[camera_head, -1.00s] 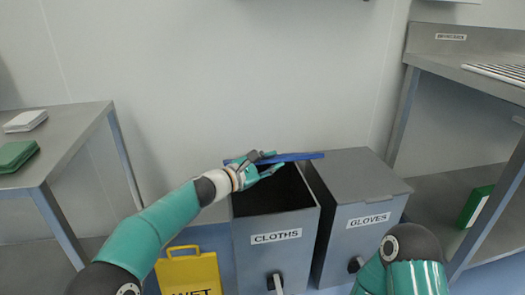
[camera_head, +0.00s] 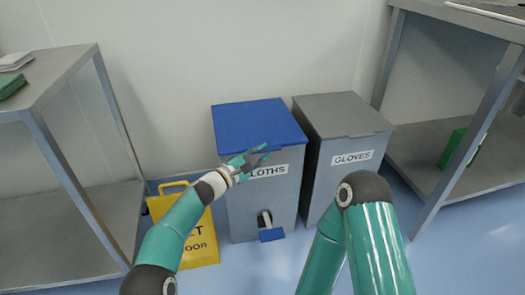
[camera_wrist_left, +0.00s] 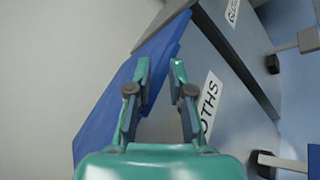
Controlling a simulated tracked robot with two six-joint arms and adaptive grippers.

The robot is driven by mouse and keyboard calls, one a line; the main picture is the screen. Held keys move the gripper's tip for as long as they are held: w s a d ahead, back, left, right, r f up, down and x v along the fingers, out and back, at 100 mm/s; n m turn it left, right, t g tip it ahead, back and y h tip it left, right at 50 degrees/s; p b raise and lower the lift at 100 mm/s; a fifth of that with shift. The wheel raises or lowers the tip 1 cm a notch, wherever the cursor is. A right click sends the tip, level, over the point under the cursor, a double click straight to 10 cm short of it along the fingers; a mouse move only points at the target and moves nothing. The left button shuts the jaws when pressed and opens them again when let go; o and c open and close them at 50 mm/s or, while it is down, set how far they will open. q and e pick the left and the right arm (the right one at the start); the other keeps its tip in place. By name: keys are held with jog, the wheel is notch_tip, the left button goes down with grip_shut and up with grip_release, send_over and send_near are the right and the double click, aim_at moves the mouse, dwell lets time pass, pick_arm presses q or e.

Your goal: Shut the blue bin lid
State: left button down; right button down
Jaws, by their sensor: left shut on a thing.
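The blue bin lid (camera_head: 258,126) lies flat over the top of the grey bin labelled CLOTHS (camera_head: 285,195), and no opening shows in the head view. My left gripper (camera_head: 256,160) is at the lid's front edge, over the label's left part, and is shut on the lid edge. In the left wrist view the blue lid (camera_wrist_left: 115,105) runs to the fingers (camera_wrist_left: 160,80) from the left, and the label (camera_wrist_left: 209,100) is just right of them. My right arm shows at the lower right, but its gripper is not in view.
A grey-lidded GLOVES bin (camera_head: 343,145) stands close to the right. A yellow wet-floor sign (camera_head: 197,240) is left of the CLOTHS bin. Steel tables (camera_head: 65,75) stand at both sides. A blue pedal (camera_head: 271,234) sits at the bin's foot.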

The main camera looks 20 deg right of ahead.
pick_arm(q)
jog(key=shift+w+a+f, duration=0.2)
jog(key=shift+f, duration=0.2)
jog(key=shift+w+a+f, duration=0.2)
jog(key=shift+f, duration=0.2)
jog(key=shift+s+f, duration=0.1)
jog(key=shift+f, duration=0.1)
jog(key=c, duration=0.9)
grip_release()
jog(key=shift+f, duration=0.1)
jog(key=shift+c, duration=0.2)
jog(key=shift+a, duration=0.1)
jog(key=v, duration=1.1)
jog(key=shift+s+a+r, duration=0.15)
jog(key=shift+s+r, duration=0.1)
jog(key=shift+s, duration=0.05)
